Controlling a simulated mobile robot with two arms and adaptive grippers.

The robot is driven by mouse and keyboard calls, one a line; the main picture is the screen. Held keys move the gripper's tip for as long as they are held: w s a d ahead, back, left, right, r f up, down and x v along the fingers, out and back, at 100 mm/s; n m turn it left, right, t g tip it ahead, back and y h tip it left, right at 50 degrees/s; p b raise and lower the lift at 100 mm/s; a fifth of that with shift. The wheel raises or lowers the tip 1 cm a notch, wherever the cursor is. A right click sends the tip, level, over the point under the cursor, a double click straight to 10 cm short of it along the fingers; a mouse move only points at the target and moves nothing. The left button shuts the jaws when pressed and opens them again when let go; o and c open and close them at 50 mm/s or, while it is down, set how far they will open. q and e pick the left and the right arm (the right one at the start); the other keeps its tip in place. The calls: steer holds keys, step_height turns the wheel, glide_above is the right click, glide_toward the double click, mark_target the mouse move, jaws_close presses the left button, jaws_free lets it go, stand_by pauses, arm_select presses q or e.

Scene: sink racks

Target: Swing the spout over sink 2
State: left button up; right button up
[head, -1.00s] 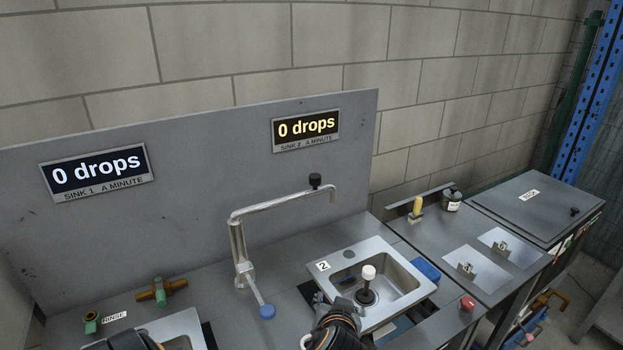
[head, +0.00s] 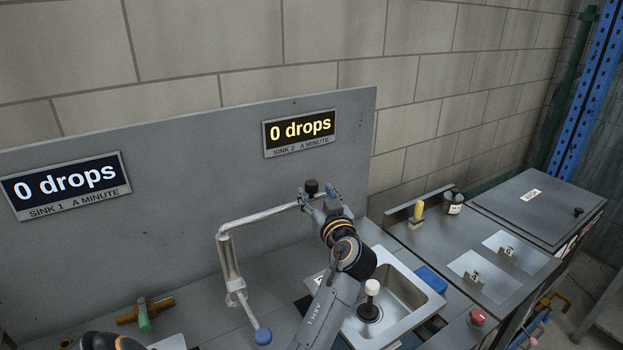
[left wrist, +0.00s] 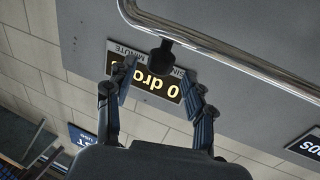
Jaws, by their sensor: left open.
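The metal spout (head: 262,218) rises from a post on the counter and runs to the right, with a black knob (head: 311,187) near its end. My left gripper (head: 319,196) is at the knob and hides the spout's tip. In the left wrist view my open left fingers (left wrist: 158,86) point at the knob (left wrist: 163,52), which shows between and just beyond their tips. Sink 2 (head: 408,273) lies at front right, partly behind my arm. I cannot tell whether the tip is over its basin. My right gripper is not in view.
A white-topped plug (head: 371,287) stands in sink 2. A lever with a blue knob (head: 263,337) sits below the spout. The grey back panel (head: 185,180) with two drop signs is close behind. A blue sponge-like block (head: 430,279) lies right of sink 2.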

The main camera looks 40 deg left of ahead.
mark_target(313, 188)
arm_select(q)
steer(key=x, duration=0.1)
steer(key=p+x, duration=0.1)
steer(key=x, duration=0.1)
steer(key=shift+w+a+r, duration=0.2)
steer(key=shift+a, duration=0.05)
steer(key=shift+w+a+f, duration=0.15)
steer(key=shift+w+a, duration=0.1)
steer(key=shift+a, duration=0.15)
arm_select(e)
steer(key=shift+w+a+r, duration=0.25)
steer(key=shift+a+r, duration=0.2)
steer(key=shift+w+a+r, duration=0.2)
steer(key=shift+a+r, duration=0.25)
arm_select(q)
steer(key=shift+d, duration=0.1)
jaws_close()
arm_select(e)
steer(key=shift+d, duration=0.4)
